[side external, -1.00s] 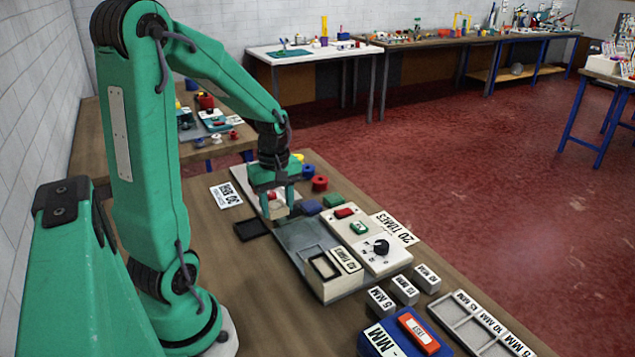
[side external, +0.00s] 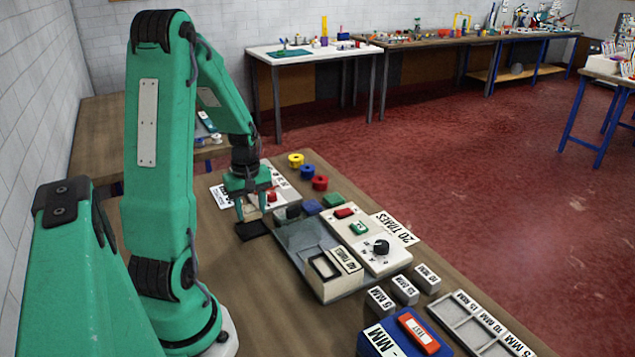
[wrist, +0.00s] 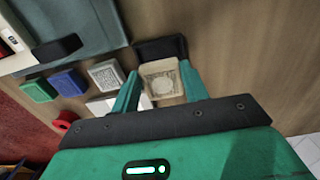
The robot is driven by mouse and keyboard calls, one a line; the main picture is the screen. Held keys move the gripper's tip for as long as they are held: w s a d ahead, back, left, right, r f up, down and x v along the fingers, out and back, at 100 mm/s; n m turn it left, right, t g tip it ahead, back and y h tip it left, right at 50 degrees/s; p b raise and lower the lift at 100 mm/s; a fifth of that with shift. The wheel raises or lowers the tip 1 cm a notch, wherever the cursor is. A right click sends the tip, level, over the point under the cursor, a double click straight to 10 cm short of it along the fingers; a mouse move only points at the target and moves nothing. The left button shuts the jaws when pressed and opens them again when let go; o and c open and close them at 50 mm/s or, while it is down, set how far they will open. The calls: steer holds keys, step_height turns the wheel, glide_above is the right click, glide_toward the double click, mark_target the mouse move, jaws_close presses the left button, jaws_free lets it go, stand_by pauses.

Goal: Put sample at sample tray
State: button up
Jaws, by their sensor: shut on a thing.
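In the side view the sample (side external: 253,213) is mostly hidden between the fingers. The black sample tray (side external: 253,231) lies flat on the table just below and in front of the gripper. In the wrist view the tray (wrist: 160,46) is just beyond the sample, partly hidden by it. The gap between sample and tray cannot be told.
Right of the tray is a grey-topped machine (side external: 300,237) with a white control panel (side external: 375,262). Blue (side external: 311,206) and green (side external: 332,200) blocks and coloured rings (side external: 320,183) stand behind it. A paper label (side external: 222,197) lies left. The table in front of the tray is clear.

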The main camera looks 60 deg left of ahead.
mark_target(252, 219)
steer(key=shift+f, duration=2)
steer(key=shift+f, duration=0.7)
steer(key=o, duration=0.9)
steer(key=shift+d, duration=0.1)
steer(key=shift+r, duration=0.1)
steer(key=shift+o, duration=0.3)
step_height(252, 219, up, 13)
steer(key=shift+r, duration=0.15)
